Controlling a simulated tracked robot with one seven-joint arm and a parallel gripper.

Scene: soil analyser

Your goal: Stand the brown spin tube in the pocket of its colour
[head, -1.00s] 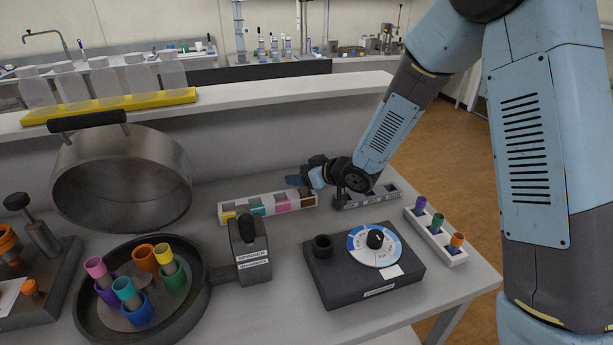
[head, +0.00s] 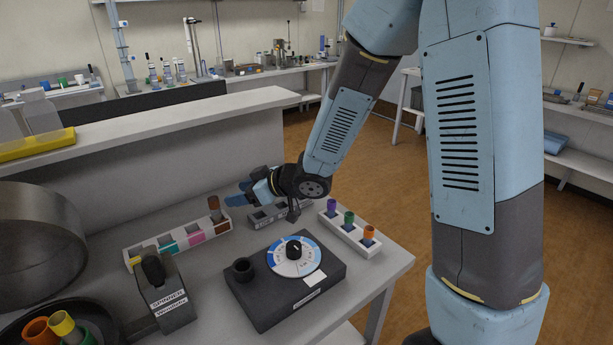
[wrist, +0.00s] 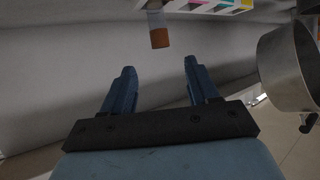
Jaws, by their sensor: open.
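The brown spin tube (head: 214,203) stands upright in the right end pocket of the white rack (head: 157,239), above a brown label (head: 222,227). The rack's other labels are yellow, teal and pink. My gripper (head: 239,194) is to the right of the tube, apart from it, with its fingers pointing left towards it. In the wrist view my gripper (wrist: 157,80) is open and empty, and the brown tube (wrist: 159,38) shows beyond the gap between the fingers. The lower part of the tube is hidden in the pocket.
A grey rack (head: 264,219) stands under my wrist. A white rack (head: 350,236) with purple, green and orange tubes is to the right. A black dial box (head: 285,285) and a spinner handle unit (head: 165,297) stand in front. A metal drum (head: 40,240) is at left.

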